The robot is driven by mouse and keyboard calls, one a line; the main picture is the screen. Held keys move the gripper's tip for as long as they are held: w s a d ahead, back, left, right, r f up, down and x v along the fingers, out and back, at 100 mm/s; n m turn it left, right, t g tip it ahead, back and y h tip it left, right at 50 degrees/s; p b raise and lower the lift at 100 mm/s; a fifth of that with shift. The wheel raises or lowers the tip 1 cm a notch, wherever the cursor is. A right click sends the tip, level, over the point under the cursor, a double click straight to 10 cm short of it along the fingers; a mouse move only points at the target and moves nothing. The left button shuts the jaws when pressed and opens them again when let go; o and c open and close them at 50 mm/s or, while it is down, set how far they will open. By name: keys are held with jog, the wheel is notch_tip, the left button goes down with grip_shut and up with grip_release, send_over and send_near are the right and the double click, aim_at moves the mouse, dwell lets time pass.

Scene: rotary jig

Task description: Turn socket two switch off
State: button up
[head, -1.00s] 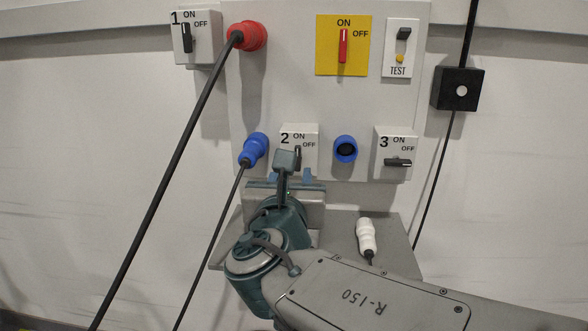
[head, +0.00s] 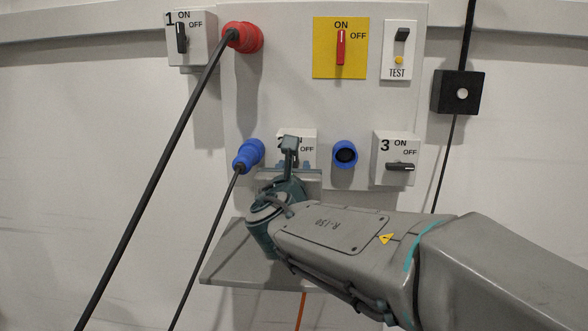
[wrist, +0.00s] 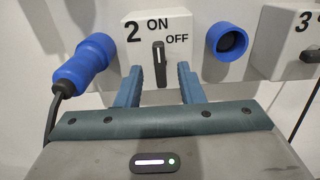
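The socket two switch box (wrist: 158,32) is white, marked 2, ON and OFF; its dark knob (wrist: 160,64) stands upright, in line with ON. My gripper (wrist: 160,80) is open, with its two blue-grey fingers on either side of the knob's lower part; I cannot tell whether they touch it. In the head view my gripper and wrist cover most of box 2 (head: 309,141) and its knob. A blue plug (head: 249,155) with a black cable sits left of box 2.
An empty blue socket (head: 345,153) is right of box 2, then switch box 3 (head: 390,147). Switch box 1 (head: 187,38), a red plug (head: 243,37), a yellow panel (head: 327,62) and a TEST switch (head: 399,52) are above. A grey shelf (head: 231,257) juts out below.

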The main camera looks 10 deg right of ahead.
aim_at(295, 163)
jog(key=shift+x, duration=1.2)
grip_shut()
